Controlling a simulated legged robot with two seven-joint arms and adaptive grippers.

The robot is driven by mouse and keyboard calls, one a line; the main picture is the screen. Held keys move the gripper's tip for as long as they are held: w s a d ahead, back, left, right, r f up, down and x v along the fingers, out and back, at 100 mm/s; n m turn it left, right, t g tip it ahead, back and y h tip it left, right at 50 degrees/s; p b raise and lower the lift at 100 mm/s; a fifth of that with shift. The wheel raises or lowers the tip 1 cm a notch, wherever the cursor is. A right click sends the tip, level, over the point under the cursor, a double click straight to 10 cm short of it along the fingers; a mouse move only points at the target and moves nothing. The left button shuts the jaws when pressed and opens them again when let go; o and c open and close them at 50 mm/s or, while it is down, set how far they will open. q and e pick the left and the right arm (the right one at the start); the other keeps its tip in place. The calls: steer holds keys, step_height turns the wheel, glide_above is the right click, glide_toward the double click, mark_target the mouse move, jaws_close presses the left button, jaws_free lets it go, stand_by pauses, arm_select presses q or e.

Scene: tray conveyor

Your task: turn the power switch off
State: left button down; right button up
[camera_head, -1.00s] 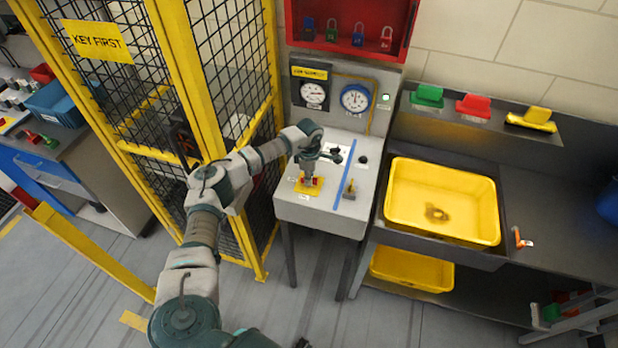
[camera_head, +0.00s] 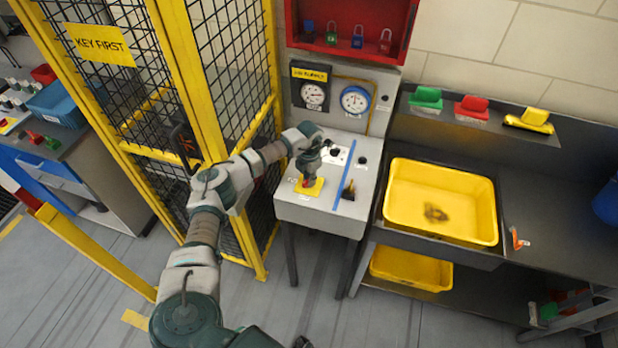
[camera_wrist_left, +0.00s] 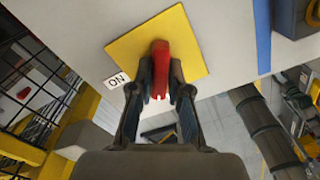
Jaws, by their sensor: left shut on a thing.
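The power switch is a red lever (camera_wrist_left: 160,66) on a yellow square plate (camera_wrist_left: 125,45) on top of a light grey cabinet. In the head view the plate (camera_head: 314,190) lies near the cabinet's front left, and the lever is mostly hidden by my gripper. My left gripper (camera_wrist_left: 161,88) is shut on the red lever, with one finger on each side. In the head view my left gripper (camera_head: 307,174) reaches down over the plate. An "ON" label (camera_wrist_left: 116,79) sits beside the plate's edge in the wrist view. My right gripper is not in view.
A blue strip (camera_head: 345,175) divides the cabinet top, with a small dark switch (camera_head: 349,190) beyond it. Two gauges (camera_head: 354,99) stand behind, under a red lock box (camera_head: 350,52). A yellow mesh cage (camera_head: 196,80) is left; a yellow tray (camera_head: 441,165) is right.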

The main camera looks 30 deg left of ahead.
arm_select(q)
steer(key=n+p, duration=0.1)
steer(key=n, duration=0.4)
steer(key=shift+f+n, duration=0.15)
steer(key=shift+n, duration=0.25)
stand_by(0.4)
steer(key=c, duration=1.1)
jaws_free()
steer(key=shift+w, duration=0.15)
step_height(320, 180, up, 12)
steer(key=shift+a+f, duration=0.1)
steer(key=shift+f, duration=0.05)
